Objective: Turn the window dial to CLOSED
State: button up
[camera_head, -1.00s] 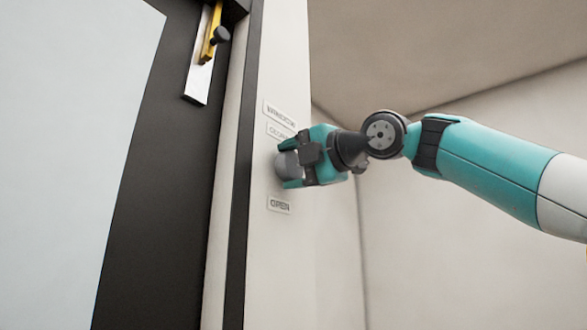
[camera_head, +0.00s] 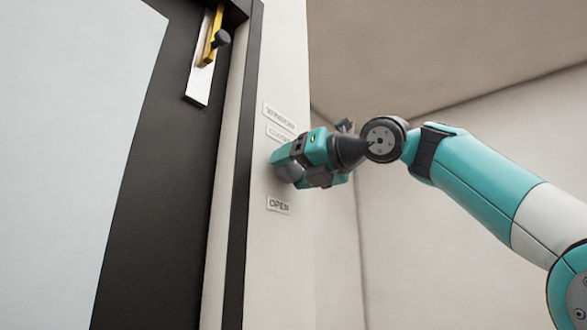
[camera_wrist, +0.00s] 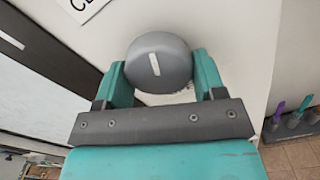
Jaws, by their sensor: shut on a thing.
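The window dial (camera_wrist: 158,62) is a round grey knob on the white wall panel. In the wrist view it sits between the two teal fingers of my gripper (camera_wrist: 160,78), which are shut on it. A pale line on its face points up and slightly left in that view. In the head view my gripper (camera_head: 282,168) covers most of the dial. A CLOSED label (camera_head: 281,134) is above the dial, with a WINDOW label (camera_head: 279,115) above that. An OPEN label (camera_head: 279,205) is below. Part of the CLOSED label (camera_wrist: 88,6) shows in the wrist view.
A dark-framed window or door (camera_head: 160,190) stands left of the panel, with a yellow and silver latch (camera_head: 206,60) near its top. Purple and green-handled tools (camera_wrist: 290,112) stand at the right in the wrist view. The wall right of my gripper is bare.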

jog(key=shift+f+n, duration=0.15)
jog(key=shift+n, duration=1.45)
jog(key=shift+w+n, duration=0.1)
jog(key=shift+n, duration=0.4)
jog(key=o, duration=0.9)
jog(key=b+v, duration=0.4)
jog(key=v, duration=1.3)
jog(key=shift+d, duration=0.2)
